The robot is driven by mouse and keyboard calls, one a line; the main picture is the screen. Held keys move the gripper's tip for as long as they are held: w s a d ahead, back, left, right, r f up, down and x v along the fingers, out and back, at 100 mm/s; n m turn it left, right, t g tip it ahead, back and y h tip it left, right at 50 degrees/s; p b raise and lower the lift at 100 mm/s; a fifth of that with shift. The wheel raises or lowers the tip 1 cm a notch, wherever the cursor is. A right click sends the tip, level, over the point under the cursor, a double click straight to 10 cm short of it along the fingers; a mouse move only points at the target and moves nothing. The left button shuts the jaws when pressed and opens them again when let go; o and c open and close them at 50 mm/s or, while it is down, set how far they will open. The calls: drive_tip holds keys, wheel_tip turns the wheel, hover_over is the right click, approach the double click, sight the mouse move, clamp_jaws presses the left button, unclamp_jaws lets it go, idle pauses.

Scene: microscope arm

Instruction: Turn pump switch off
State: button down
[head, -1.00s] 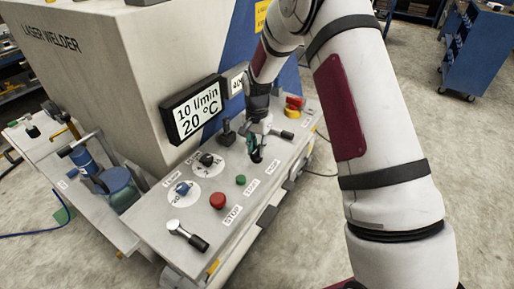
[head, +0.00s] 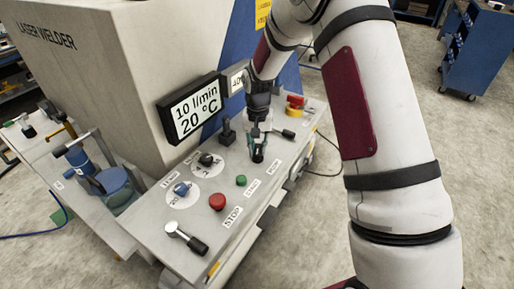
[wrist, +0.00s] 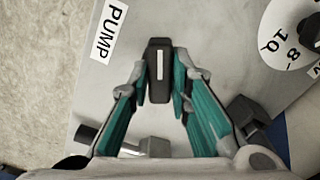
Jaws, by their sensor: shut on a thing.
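The pump switch is a black knob (wrist: 159,58) with a white line on it, beside the PUMP label (wrist: 108,30) in the wrist view. Its white line runs up and down in that picture. My gripper (wrist: 160,82) has its teal-lined fingers on either side of the knob, shut on it.
Near my gripper are a black joystick (head: 226,133), a green button (head: 241,180), a red stop button (head: 217,202) and a numbered dial (wrist: 298,32). A lever handle (head: 198,245) lies at the near end. A display (head: 195,108) reads 10 l/min, 20 °C.

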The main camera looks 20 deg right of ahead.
sight(258, 149)
drive_tip(key=n+b, duration=0.1)
drive_tip(key=n, duration=0.5)
drive_tip(key=n+b, duration=0.1)
drive_tip(key=n, duration=0.5)
drive_tip(key=shift+n, duration=0.4)
idle(0.3)
drive_tip(key=c, duration=1.5)
unclamp_jaws()
drive_tip(key=shift+r, duration=0.15)
drive_tip(key=shift+r, duration=5.85)
